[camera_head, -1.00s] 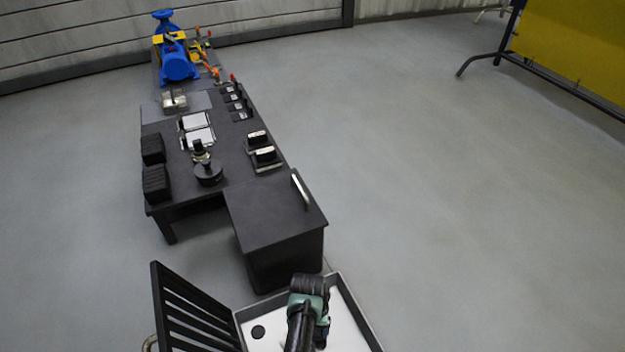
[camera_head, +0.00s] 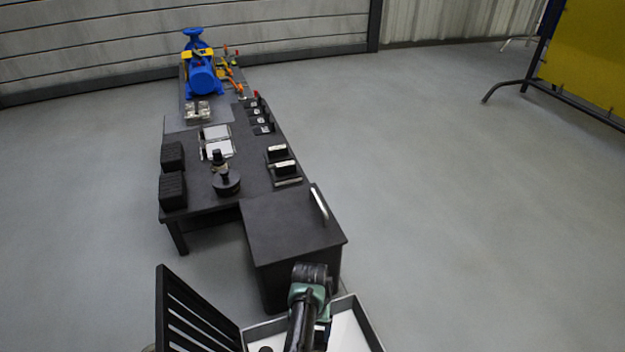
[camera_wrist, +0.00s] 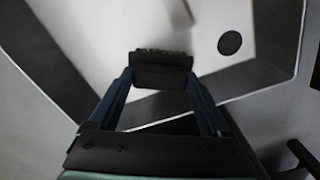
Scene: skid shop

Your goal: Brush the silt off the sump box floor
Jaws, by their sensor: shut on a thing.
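The sump box (camera_head: 366,325) is at the bottom of the head view, partly cut off, with grey walls and a pale floor. In the wrist view its pale floor (camera_wrist: 100,30) shows with a black round spot (camera_wrist: 230,43). My gripper (camera_wrist: 160,76) is shut on a dark block with a rough far edge, likely the brush (camera_wrist: 160,70), held over the floor. I cannot tell if it touches the floor. A faint brownish smear (camera_wrist: 186,12), perhaps silt, lies beyond it. In the head view my arm hides part of the box, and the gripper's fingertips are not visible.
A black slatted grate (camera_head: 190,318) stands tilted up at the box's left side. A dark cabinet (camera_head: 290,232) with a metal handle stands just behind the box. A long bench (camera_head: 245,165) with a blue pump (camera_head: 203,76) extends beyond.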

